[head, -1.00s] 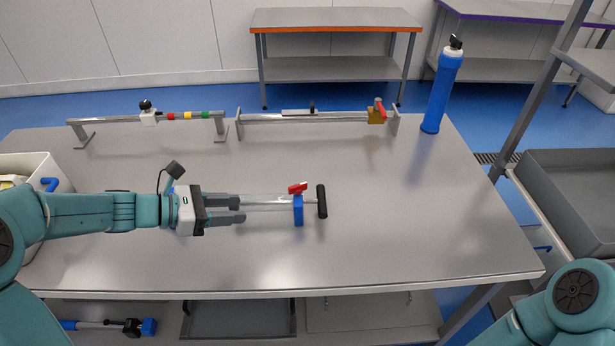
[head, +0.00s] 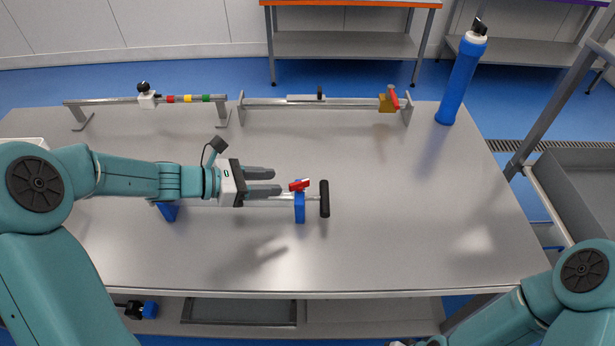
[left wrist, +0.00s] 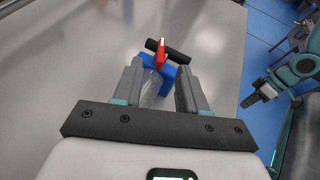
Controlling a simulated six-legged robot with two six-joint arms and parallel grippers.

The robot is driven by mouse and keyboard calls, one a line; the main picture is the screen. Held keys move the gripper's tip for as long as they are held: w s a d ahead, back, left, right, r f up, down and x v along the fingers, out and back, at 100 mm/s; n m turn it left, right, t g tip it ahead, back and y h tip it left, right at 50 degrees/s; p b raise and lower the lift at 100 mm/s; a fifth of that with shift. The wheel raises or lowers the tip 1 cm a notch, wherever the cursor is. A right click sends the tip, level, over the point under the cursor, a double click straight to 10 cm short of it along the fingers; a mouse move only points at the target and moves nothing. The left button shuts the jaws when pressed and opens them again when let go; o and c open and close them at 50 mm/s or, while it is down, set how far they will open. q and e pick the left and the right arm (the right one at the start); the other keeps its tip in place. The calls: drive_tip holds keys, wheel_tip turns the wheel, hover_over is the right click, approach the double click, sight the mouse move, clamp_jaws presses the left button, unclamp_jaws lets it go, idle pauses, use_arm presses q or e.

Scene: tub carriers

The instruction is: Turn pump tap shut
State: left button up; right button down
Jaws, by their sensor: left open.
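The pump is a clear tube with a black T-handle (head: 324,198), resting on blue supports (head: 300,208) on the grey table. Its red tap (head: 299,185) sits on top, beside the handle; it also shows in the left wrist view (left wrist: 161,54). My left gripper (head: 277,181) is open and empty, above the tube and just left of the tap. In the left wrist view, the tap lies beyond the fingertips, roughly between them. My left arm and gripper hide part of the tube. My right gripper (left wrist: 258,94) shows small at the right of the left wrist view; its jaws are unclear.
Behind the pump stand a rail with coloured bands (head: 188,99) and a rail with a brass, red-handled valve (head: 389,99). A blue cylinder (head: 461,83) stands at the back right. A grey bin (head: 580,185) is off the right edge. The table's front right is clear.

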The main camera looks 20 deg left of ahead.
sight(298, 182)
use_arm(q)
drive_tip(key=x, duration=0.5)
drive_tip(key=p+x, duration=0.1)
drive_tip(key=x, duration=0.1)
drive_tip(key=shift+s+d+r, duration=0.1)
drive_tip(key=shift+s+d, duration=0.05)
drive_tip(key=shift+d, duration=0.3)
drive_tip(key=shift+w+d+f, duration=0.35)
drive_tip(key=shift+w, duration=0.2)
drive_tip(key=shift+w+d+f, duration=0.3)
drive_tip(key=shift+w+f, duration=0.05)
drive_tip(key=shift+w, duration=0.2)
drive_tip(key=shift+s+d+r, duration=0.15)
drive_tip(key=shift+s, duration=0.15)
drive_tip(key=shift+w, duration=0.25)
clamp_jaws()
drive_tip(key=shift+s, duration=0.1)
